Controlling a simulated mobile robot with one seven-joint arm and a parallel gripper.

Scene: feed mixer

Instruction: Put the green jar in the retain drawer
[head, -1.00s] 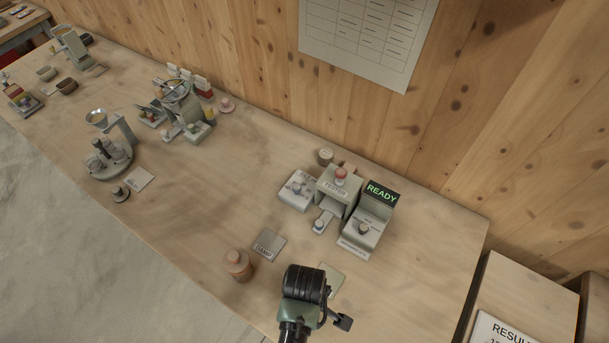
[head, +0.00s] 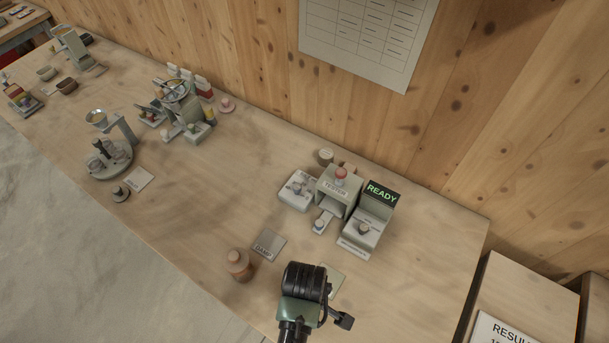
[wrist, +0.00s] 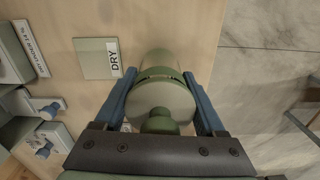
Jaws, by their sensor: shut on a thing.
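The green jar (wrist: 160,98) is between the two blue fingers of my gripper (wrist: 163,100) in the wrist view. The fingers are shut on its sides, and its lid and knob face the camera. The jar is above or beside the bench edge, close to the DRY plate; I cannot tell its height. In the head view my wrist hides the jar and the fingers. I cannot make out the retain drawer in either view.
The DRY plate (wrist: 97,59) lies left of the jar. A brown jar (head: 238,265) stands by the DAMP plate (head: 268,245). The tester (head: 337,190) and the READY display unit (head: 368,222) stand behind. Grey floor (wrist: 250,60) lies right of the bench.

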